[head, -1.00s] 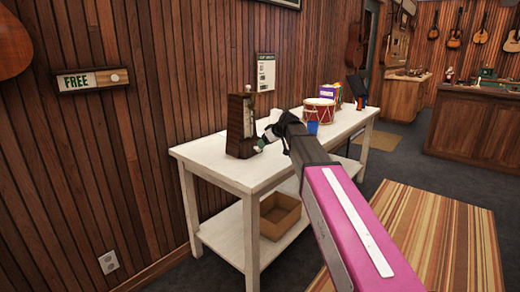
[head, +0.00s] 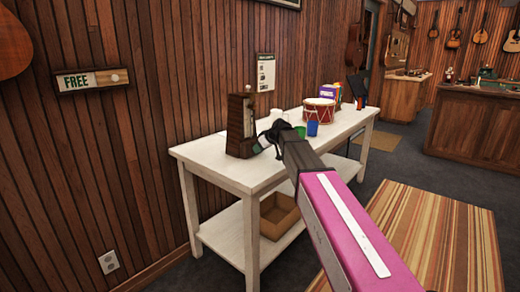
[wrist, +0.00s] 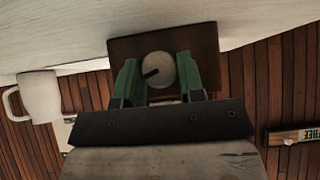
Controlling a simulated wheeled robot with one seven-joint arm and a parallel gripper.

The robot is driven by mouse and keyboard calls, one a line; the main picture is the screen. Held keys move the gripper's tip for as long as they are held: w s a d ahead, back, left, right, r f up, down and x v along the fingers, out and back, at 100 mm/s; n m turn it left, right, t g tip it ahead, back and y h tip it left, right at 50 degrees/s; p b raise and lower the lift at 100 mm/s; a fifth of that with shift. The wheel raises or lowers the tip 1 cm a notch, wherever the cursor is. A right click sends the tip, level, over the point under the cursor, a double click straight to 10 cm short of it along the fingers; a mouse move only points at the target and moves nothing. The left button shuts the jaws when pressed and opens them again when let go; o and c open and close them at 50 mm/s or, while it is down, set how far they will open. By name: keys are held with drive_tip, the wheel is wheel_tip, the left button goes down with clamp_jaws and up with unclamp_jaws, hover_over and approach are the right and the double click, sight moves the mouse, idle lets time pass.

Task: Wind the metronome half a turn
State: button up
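The metronome (head: 241,125) is a dark brown tapered box with a pale front, upright at the near left end of the white table (head: 225,172). In the wrist view its brown side (wrist: 205,45) faces me, with a round pale knob (wrist: 160,70) bearing a dark mark. My gripper (wrist: 158,75) has two green fingers, one on each side of the knob. They look very close to it; I cannot tell whether they press on it. In the head view my arm largely hides the gripper and knob.
A white mug (wrist: 40,97) stands beside the metronome. Green (head: 300,132) and blue (head: 312,128) cups, a red drum (head: 319,111) and a purple box (head: 331,92) are farther along the table. A cardboard box (head: 280,213) is on the lower shelf. The wood wall is close behind.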

drive_tip(key=shift+w+d+m+g+y, duration=0.1)
drive_tip(key=shift+w+m+g+y, duration=0.15)
drive_tip(key=shift+m+g+y, duration=0.5)
drive_tip(key=m+g+y, duration=0.1)
drive_tip(key=g+y, duration=0.1)
drive_tip(key=shift+w+d+f+m+g+y, duration=0.1)
drive_tip(key=shift+f+m+g+y, duration=0.05)
drive_tip(key=shift+m+g+y, duration=0.2)
drive_tip(key=m+g+y, duration=0.1)
drive_tip(key=y, duration=0.1)
drive_tip(key=m+g+y, duration=0.1)
drive_tip(key=m, duration=0.1)
drive_tip(key=shift+d+f+g+y, duration=0.1)
drive_tip(key=shift+f+g+y, duration=0.1)
drive_tip(key=shift+g+y, duration=0.2)
drive_tip(key=o, duration=0.9)
